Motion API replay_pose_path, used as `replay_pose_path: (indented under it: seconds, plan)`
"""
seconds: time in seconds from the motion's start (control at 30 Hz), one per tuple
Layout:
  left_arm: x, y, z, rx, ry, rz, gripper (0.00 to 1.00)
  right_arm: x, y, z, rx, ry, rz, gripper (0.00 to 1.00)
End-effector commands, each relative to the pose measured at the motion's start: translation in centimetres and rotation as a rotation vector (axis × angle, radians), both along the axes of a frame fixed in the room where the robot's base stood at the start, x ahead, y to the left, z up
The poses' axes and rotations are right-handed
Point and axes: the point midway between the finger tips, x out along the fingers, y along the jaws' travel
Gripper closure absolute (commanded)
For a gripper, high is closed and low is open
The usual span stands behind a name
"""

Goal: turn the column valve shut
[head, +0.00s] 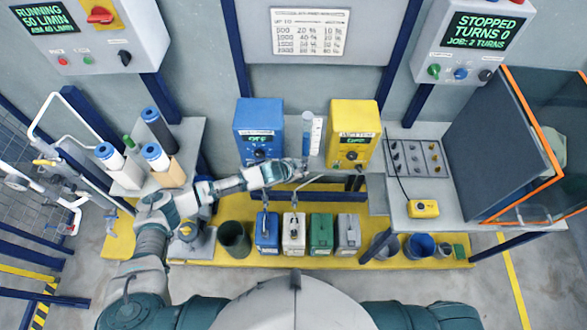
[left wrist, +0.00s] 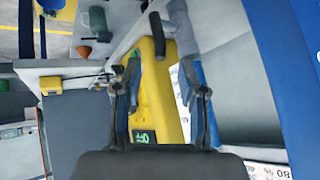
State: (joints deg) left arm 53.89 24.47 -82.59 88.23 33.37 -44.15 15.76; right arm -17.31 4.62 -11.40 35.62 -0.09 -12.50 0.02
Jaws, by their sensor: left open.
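My left gripper (head: 292,170) reaches between the blue box and the yellow box in the head view. In the left wrist view its two fingers (left wrist: 163,66) stand apart with nothing held between them. A slim upright column (head: 308,134) with a blue and white tube stands just beyond the gripper. A black handle-like piece (left wrist: 157,34) shows past the fingertips in the left wrist view. I cannot tell for sure whether it is the column valve, nor how the valve is turned. My gripper hides part of the column's lower end. My right gripper is not in view.
The blue box (head: 259,116) and yellow box (head: 353,118) flank the gripper closely; the yellow box (left wrist: 156,95) fills the space behind the fingers. Several canisters, including a green one (head: 320,232), stand below. A yellow pendant (head: 422,209) lies on the right bench. Pipes (head: 50,195) stand left.

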Motion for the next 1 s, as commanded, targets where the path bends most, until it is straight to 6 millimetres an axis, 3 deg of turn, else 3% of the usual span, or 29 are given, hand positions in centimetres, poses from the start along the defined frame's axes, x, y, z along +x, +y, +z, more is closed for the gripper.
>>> replay_pose_path:
  seconds: [0.2, 0.33, 1.0]
  plan:
    - [-2.4, 2.0, 3.4, -0.001, -0.001, 0.000, 0.59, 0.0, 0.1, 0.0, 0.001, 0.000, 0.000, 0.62]
    - [-3.2, 2.6, 4.6, 0.000, 0.000, 0.000, 0.59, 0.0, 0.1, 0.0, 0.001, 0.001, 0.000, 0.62]
    - [-3.6, 2.8, 5.0, 0.000, 0.001, -0.001, 0.59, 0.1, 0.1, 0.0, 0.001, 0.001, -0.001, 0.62]
